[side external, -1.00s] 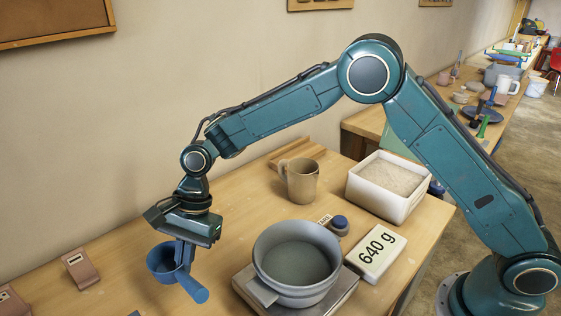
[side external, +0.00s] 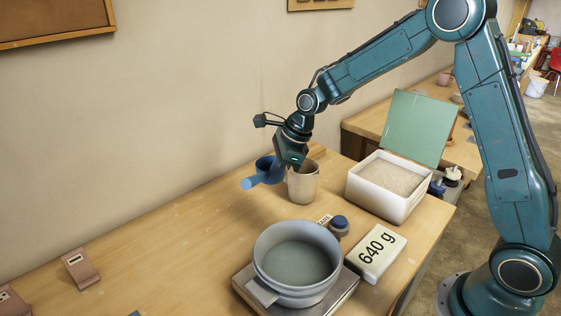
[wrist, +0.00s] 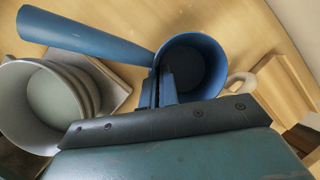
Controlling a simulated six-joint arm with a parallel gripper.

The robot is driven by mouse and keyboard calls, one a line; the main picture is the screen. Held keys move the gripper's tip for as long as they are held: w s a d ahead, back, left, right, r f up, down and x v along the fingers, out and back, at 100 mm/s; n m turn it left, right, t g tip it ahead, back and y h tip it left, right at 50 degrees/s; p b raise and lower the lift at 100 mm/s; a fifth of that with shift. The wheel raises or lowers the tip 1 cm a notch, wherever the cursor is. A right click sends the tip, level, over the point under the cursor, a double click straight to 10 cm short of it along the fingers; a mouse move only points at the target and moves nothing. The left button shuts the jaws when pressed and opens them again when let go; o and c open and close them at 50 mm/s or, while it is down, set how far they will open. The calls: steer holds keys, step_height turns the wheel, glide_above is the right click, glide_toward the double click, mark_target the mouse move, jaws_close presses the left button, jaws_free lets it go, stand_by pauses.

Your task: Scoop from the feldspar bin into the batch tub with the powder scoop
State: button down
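The blue powder scoop (side external: 248,183) is held in my gripper (side external: 280,172), left of the beige mug and above the table. In the wrist view the scoop's cup (wrist: 190,62) looks dark and empty, and the gripper's fingers (wrist: 165,88) are closed on the scoop. The feldspar bin (side external: 383,203) is a white box of pale powder at the right, apart from the scoop. The grey batch tub (side external: 297,290) stands on a scale in front; it also shows in the wrist view (wrist: 88,92). Its inside is grey-green, and I cannot tell whether it holds powder.
The beige mug (side external: 303,187) stands close beside the scoop. A green panel (side external: 418,128) stands upright behind the bin. The table's left middle is clear.

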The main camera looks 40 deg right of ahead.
steer(key=s+d+r+m+h, duration=0.1)
steer(key=s+d+m, duration=0.3)
steer(key=d, duration=0.4)
steer(key=s+d+r+m+h, duration=0.1)
steer(key=s+d+m, duration=0.3)
steer(key=d, duration=0.5)
steer(key=s+d+m+h, duration=0.3)
steer(key=s+d+m, duration=0.1)
steer(key=d, duration=0.4)
steer(key=shift+s+d+r+m+t, duration=0.2)
steer(key=shift+s+r+m+t, duration=0.15)
steer(key=shift+s, duration=0.45)
steer(key=shift+s+d+f+m+t+y, duration=0.15)
steer(key=shift+s+d+f+t+y, duration=0.3)
steer(key=shift+f, duration=1.75)
steer(key=shift+s+d+f+m+t+y, duration=0.2)
steer(key=shift+s+d+f+y, duration=0.3)
steer(key=shift+f, duration=1.7)
steer(key=shift+s+d+f+m+t+y, duration=0.1)
steer(key=shift+s+d+f+t+y, duration=0.3)
steer(key=shift+f, duration=1.8)
steer(key=shift+d+r, duration=0.15)
steer(key=shift+d, duration=0.05)
